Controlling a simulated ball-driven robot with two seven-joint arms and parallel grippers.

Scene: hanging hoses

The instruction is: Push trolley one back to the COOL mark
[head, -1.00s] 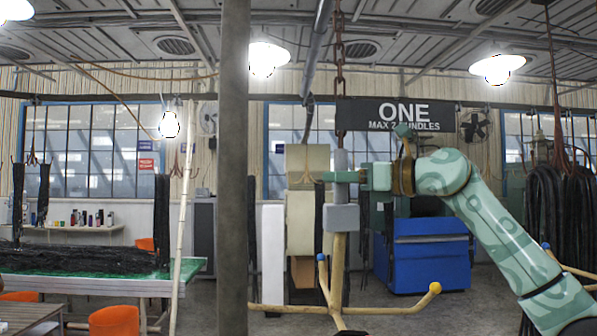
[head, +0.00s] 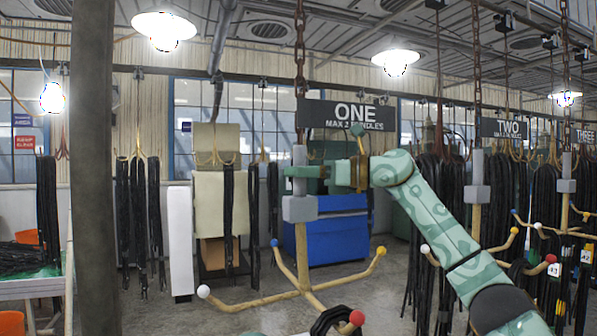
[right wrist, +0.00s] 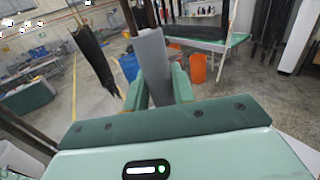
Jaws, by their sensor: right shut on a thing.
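Trolley one hangs from a chain in the head view, with a grey post and block (head: 300,209) under the black sign ONE (head: 350,115). Below spread its wooden arms with coloured ball ends. A black hose loop (head: 328,322) shows near the red ball at the bottom edge. My right gripper (head: 298,172) is shut on the grey post above the block. In the right wrist view the grey post (right wrist: 152,60) stands between my two green fingers. My left gripper is not in view. I cannot see a COOL mark.
A dark upright pillar (head: 95,170) stands close at the left. Trolleys two (head: 477,194) and three (head: 567,186) hang at the right, with dark hoses around them. A blue cabinet (head: 325,235) stands behind trolley one.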

